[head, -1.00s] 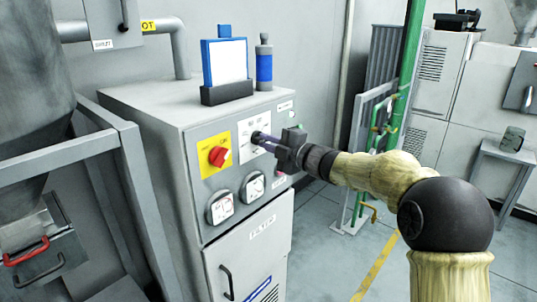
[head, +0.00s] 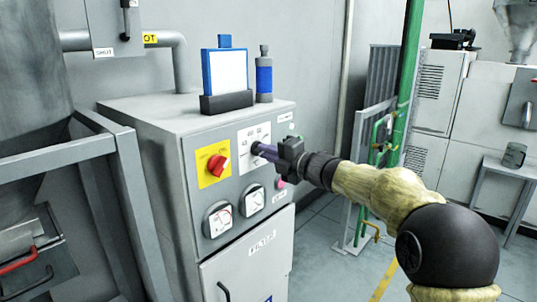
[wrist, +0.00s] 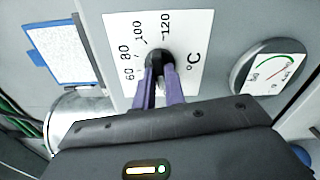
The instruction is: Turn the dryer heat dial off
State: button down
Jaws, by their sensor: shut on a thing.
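The heat dial (wrist: 157,57) is a small black knob on a white plate marked in °C with 60, 80, 100 and 120, on the front of the grey dryer cabinet (head: 150,122). In the head view the dial (head: 255,148) is mostly hidden behind my fingertips. My gripper (head: 262,151) reaches it from the right. In the wrist view, the two purple fingers of my gripper (wrist: 160,80) are closed on the dial from both sides. The dial's pointer is hidden, so its setting cannot be read.
A red rotary switch (head: 219,165) on a yellow plate sits left of the dial. Two gauges (head: 218,218) and a pink button (head: 281,184) are below. A blue-framed board (head: 225,70) and a blue bottle (head: 264,78) stand on top. Green pipes (head: 405,90) rise behind my arm.

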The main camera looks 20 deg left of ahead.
jog(key=c, duration=1.5)
grip_release()
jog(key=shift+f, duration=0.1)
jog(key=shift+o, duration=0.2)
jog(key=b+v, duration=0.1)
jog(key=v, duration=1.6)
jog(key=shift+d, duration=0.25)
